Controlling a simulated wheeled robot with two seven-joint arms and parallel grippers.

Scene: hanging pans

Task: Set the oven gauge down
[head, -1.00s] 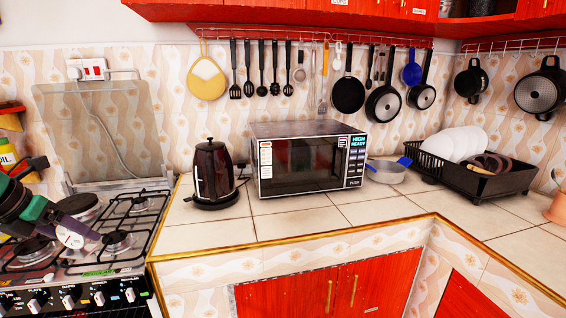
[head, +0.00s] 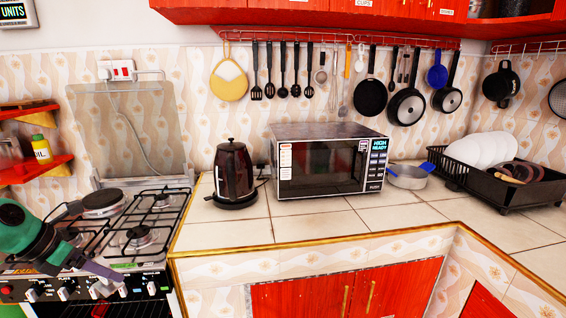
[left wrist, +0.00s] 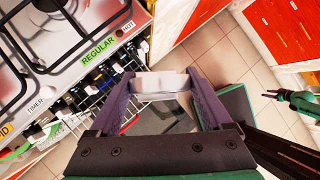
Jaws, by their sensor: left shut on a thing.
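My left gripper (head: 112,276) is at the lower left of the head view, in front of the stove's knob panel. It is shut on the oven gauge (head: 106,288), a small pale piece partly hidden by the fingers. In the left wrist view the purple fingers (left wrist: 166,84) close on the gauge (left wrist: 160,96), which shows a pale edge and a grey body. The gauge is held in the air beside the stove front. A green and black part of mine (left wrist: 300,101), perhaps the right gripper, shows at the right of the wrist view; its jaws are unclear.
The gas stove (head: 125,262) has black grates, with a dark round hotplate (head: 102,203) at the back. A tiled counter (head: 300,226) adjoins it, bare along its front. A kettle (head: 233,172) and a microwave (head: 325,162) stand behind. Oven racks (left wrist: 62,135) and floor lie below.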

